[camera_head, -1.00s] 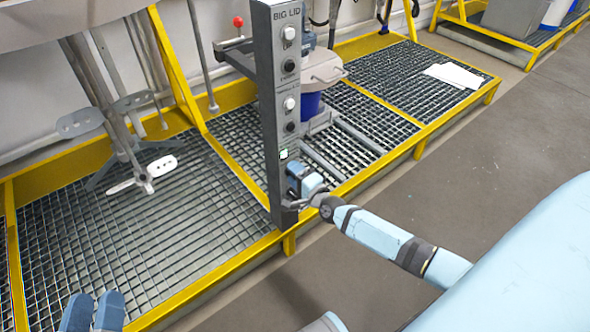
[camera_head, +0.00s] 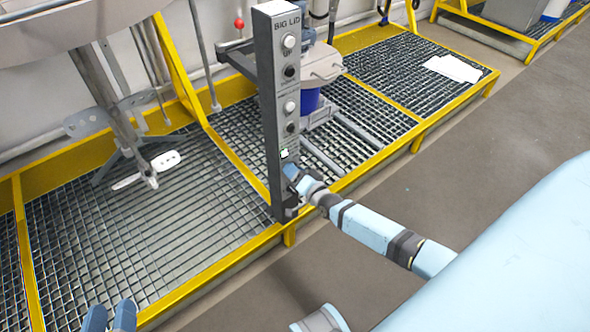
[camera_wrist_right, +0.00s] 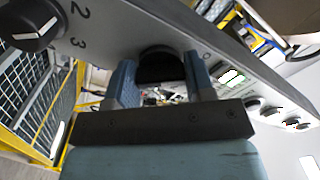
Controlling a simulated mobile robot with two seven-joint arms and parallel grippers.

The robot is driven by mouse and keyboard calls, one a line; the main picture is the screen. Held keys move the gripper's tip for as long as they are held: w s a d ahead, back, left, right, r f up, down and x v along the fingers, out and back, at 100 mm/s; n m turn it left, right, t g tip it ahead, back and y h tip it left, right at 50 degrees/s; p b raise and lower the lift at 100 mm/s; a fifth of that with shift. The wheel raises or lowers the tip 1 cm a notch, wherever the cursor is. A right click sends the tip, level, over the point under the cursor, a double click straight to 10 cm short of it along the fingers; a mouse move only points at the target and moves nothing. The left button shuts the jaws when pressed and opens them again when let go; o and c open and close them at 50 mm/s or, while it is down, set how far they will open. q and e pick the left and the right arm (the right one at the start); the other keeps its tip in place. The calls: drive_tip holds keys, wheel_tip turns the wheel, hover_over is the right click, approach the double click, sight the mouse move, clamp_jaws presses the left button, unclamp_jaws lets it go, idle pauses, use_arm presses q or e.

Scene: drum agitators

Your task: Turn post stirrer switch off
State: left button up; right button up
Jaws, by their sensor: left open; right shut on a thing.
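The grey control post (camera_head: 268,130) marked BIG LID stands at the front edge of the grating, with white and black knobs down its face. My right gripper (camera_head: 293,178) is at the lower part of the post. In the right wrist view, my right gripper (camera_wrist_right: 160,82) is shut on a black knob (camera_wrist_right: 160,62), one finger on each side. The knob's markings are mostly hidden. Another black knob (camera_wrist_right: 36,24) with a white pointer and numbers sits beside it. My left gripper (camera_head: 110,316) is open and empty at the bottom left of the head view.
A metal agitator (camera_head: 140,155) hangs below a large vessel (camera_head: 75,22) on the left. A blue drum (camera_head: 310,98) stands under a lid behind the post. Yellow frames (camera_head: 225,275) edge the grating. The grey floor (camera_head: 480,130) on the right is clear.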

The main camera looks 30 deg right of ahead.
use_arm(q)
drive_tip(key=shift+f, duration=0.15)
idle(0.3)
use_arm(e)
drive_tip(key=o, duration=0.9)
use_arm(q)
wheel_tip(320, 180, down, 6)
drive_tip(key=s+a+g+y+p, duration=0.2)
drive_tip(key=g+p, duration=0.1)
drive_tip(key=shift+a, duration=0.35)
use_arm(e)
drive_tip(key=s, duration=0.9)
drive_tip(key=s+d, duration=0.1)
drive_tip(key=s, duration=0.3)
drive_tip(key=shift+s, duration=0.4)
use_arm(q)
drive_tip(key=shift+r, duration=0.25)
